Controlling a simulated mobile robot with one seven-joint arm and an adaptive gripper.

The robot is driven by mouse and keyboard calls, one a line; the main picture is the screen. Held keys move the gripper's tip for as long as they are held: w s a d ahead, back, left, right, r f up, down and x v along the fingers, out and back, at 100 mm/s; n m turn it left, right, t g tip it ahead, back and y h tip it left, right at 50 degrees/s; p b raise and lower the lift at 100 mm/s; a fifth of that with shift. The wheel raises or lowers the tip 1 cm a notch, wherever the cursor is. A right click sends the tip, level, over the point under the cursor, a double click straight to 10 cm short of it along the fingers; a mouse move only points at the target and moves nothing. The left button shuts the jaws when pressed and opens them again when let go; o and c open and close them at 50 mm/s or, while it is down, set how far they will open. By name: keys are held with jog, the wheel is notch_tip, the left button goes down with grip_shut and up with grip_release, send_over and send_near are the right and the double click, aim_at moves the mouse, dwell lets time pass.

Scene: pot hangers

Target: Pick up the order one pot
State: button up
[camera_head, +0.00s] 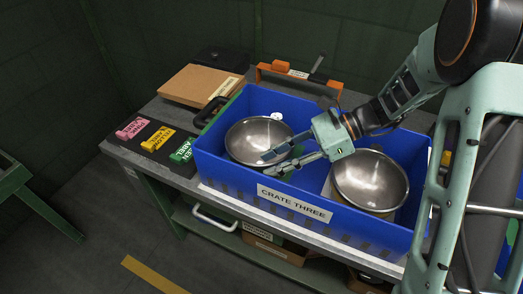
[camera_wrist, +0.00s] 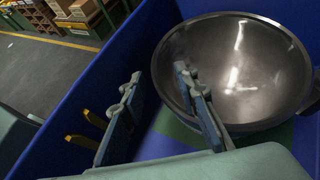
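Two shiny metal pots sit in the blue crate (camera_head: 317,213) labelled CRATE THREE. The left pot (camera_head: 251,132) is at the crate's left end, the right pot (camera_head: 370,182) at its right. My gripper (camera_head: 269,164) reaches in from the right, its open fingers at the near right side of the left pot. In the wrist view a pot (camera_wrist: 252,62) rests over a green patch (camera_wrist: 175,128). There my gripper (camera_wrist: 158,72) has one finger overlapping the pot's rim and the other outside it; contact cannot be told. Nothing is between the fingers except possibly the rim. I cannot read which pot is order one.
The crate stands on a grey table. Pink (camera_head: 132,128), yellow (camera_head: 158,139) and green (camera_head: 183,151) labelled blocks lie left of it. A cardboard box (camera_head: 201,86) and an orange-framed rack (camera_head: 300,75) are behind. The crate walls close in around my gripper.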

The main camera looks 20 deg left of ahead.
grip_shut()
jog(key=shift+r, duration=0.15)
dwell(0.4)
